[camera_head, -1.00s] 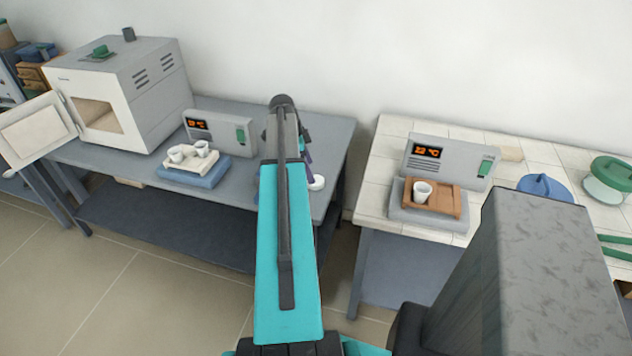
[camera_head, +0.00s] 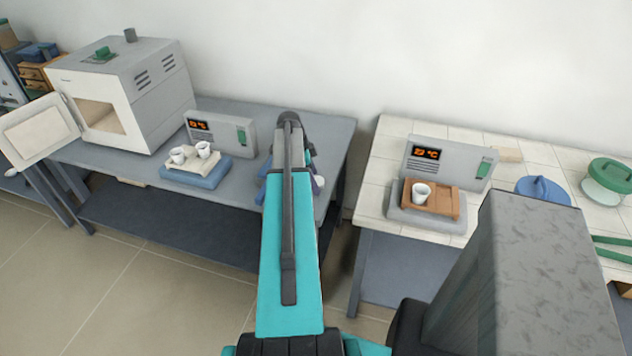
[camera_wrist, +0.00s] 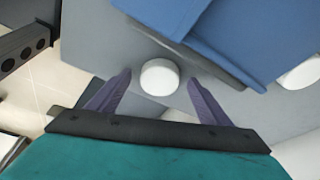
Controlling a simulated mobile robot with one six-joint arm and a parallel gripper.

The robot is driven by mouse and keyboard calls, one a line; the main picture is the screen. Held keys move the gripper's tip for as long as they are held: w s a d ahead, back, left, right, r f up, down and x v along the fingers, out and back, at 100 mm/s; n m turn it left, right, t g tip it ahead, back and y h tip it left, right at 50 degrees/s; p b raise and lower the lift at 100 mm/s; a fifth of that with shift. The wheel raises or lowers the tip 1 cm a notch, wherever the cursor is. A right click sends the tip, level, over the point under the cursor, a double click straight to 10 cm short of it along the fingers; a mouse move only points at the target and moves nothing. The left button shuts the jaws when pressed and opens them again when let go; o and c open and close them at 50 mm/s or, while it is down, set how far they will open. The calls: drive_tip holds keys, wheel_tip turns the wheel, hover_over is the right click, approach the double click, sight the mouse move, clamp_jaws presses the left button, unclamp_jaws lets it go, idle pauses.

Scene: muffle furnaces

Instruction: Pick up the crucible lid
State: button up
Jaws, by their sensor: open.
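The crucible lid, a small white round disc (camera_wrist: 160,77), lies on the grey table in the wrist view. A small part of a white thing (camera_head: 320,181), apparently this lid, shows beside my arm in the head view. My gripper (camera_wrist: 158,84) is open, with its two purple fingers on either side of the lid and apart from it. Whether the fingertips are down at the lid's height is hard to tell. In the head view my arm hides most of the gripper.
A blue block (camera_wrist: 245,35) lies close beyond the lid, with another white round thing (camera_wrist: 300,74) to the right. On the grey table (camera_head: 120,180) stand an open furnace (camera_head: 130,95) and white crucibles on a tray (camera_head: 195,165). The right table holds a brown tray (camera_head: 445,203).

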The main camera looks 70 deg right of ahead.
idle(0.5)
drive_tip(key=c, duration=1.1)
drive_tip(key=shift+r, duration=0.15)
drive_tip(key=shift+r+b, duration=1.15)
drive_tip(key=shift+r, duration=3.7)
drive_tip(key=shift+w, duration=0.1)
